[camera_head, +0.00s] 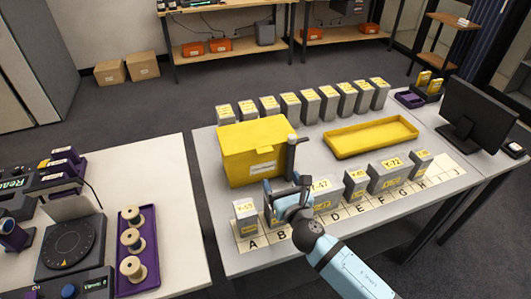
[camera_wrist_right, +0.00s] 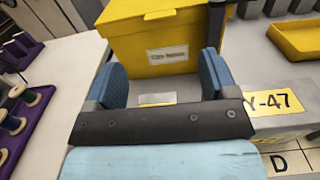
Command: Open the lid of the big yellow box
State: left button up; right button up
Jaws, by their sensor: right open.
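The big yellow box (camera_head: 258,157) stands on the grey table with its lid (camera_head: 255,134) closed and a white label on its front. It also shows in the right wrist view (camera_wrist_right: 160,63), straight ahead of the fingers. My right gripper (camera_head: 288,196) is open and empty, in front of the box and low over the row of grey boxes. In the right wrist view its two blue fingers (camera_wrist_right: 168,85) stand apart, with the box's label seen between them. The fingers appear apart from the box. My left gripper is not in view.
A shallow yellow tray (camera_head: 343,150) lies right of the box. Grey labelled boxes stand in a row behind (camera_head: 290,106) and in front (camera_head: 355,183), along a lettered strip (camera_head: 270,237). A monitor (camera_head: 478,113) is at the right. A purple spool tray (camera_head: 124,279) sits on the left table.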

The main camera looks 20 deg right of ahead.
send_near(258, 139)
jog(key=w, duration=0.3)
jog(key=shift+d, duration=0.2)
